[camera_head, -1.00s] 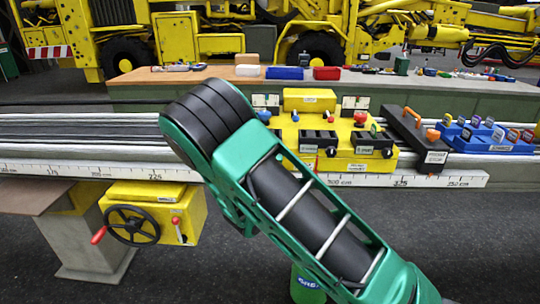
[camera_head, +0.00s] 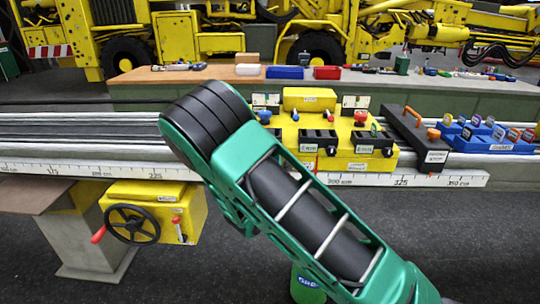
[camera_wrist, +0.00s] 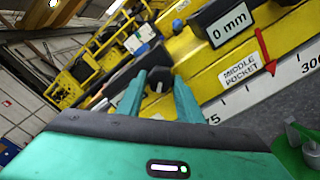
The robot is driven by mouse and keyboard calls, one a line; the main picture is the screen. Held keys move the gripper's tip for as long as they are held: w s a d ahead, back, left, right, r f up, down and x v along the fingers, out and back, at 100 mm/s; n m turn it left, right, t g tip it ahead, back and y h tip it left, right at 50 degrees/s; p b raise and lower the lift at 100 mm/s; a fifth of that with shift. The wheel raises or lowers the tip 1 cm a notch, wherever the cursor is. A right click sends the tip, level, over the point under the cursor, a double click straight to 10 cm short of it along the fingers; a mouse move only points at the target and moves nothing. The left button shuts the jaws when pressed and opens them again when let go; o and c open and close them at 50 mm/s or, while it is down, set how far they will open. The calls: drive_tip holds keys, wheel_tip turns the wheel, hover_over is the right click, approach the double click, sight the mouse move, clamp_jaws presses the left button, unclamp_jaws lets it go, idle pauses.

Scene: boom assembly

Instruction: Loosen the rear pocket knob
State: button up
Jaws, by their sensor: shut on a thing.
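My gripper (camera_wrist: 160,80) shows in the wrist view as two teal fingers. They are shut on a small black knob (camera_wrist: 159,77) at the side of the yellow fixture; only part of it shows between the fingertips. No label for this knob can be read. A "MIDDLE POCKET" label (camera_wrist: 240,69) with a red arrow is on the yellow face to its right, beside a "0 mm" plate (camera_wrist: 228,24). In the head view the yellow fixture (camera_head: 372,159) stands on the rail, and my green arm hides the gripper and the knob.
A white ruler (camera_head: 90,172) runs along the rail's front. A black block (camera_head: 413,138) with an orange handle and a blue tray (camera_head: 490,146) of tagged parts stand right of the fixture. A yellow handwheel box (camera_head: 188,214) hangs below left. A bench (camera_head: 200,78) lies behind.

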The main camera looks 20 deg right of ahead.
drive_tip(key=shift+a+f+n, duration=0.1)
drive_tip(key=shift+f+n, duration=0.05)
drive_tip(key=shift+n, duration=1.9)
drive_tip(key=shift+f+n, duration=0.15)
drive_tip(key=shift+n, duration=1.9)
drive_tip(key=o, duration=1)
drive_tip(key=shift+r, duration=0.1)
drive_tip(key=v, duration=1)
drive_tip(key=shift+s, duration=0.4)
